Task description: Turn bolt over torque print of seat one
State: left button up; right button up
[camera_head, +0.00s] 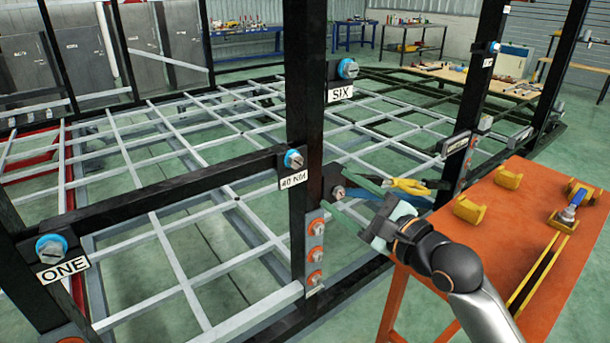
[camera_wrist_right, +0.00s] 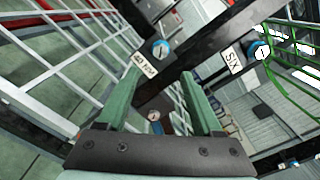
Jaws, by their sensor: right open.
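A bolt with a blue collar (camera_head: 293,158) sits on the black frame just above a white "40 NM" print (camera_head: 293,179). Another blue-collared bolt (camera_head: 50,247) sits above the "ONE" label (camera_head: 63,269) at the far left end of the same black bar. My right gripper (camera_head: 340,198) is open and empty, to the right of and below the "40 NM" bolt. In the right wrist view the "40 NM" bolt (camera_wrist_right: 158,48) and its print (camera_wrist_right: 144,64) lie beyond the open green fingers (camera_wrist_right: 160,88). My left gripper is not in view.
Yellow pliers (camera_head: 410,186) lie behind my gripper. An orange table (camera_head: 490,262) with tools is at right.

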aim_at(296, 162)
jog(key=x, duration=1.2)
jog(key=shift+w+a+r, duration=0.1)
jog(key=shift+w, duration=0.15)
grip_shut()
dwell(0.3)
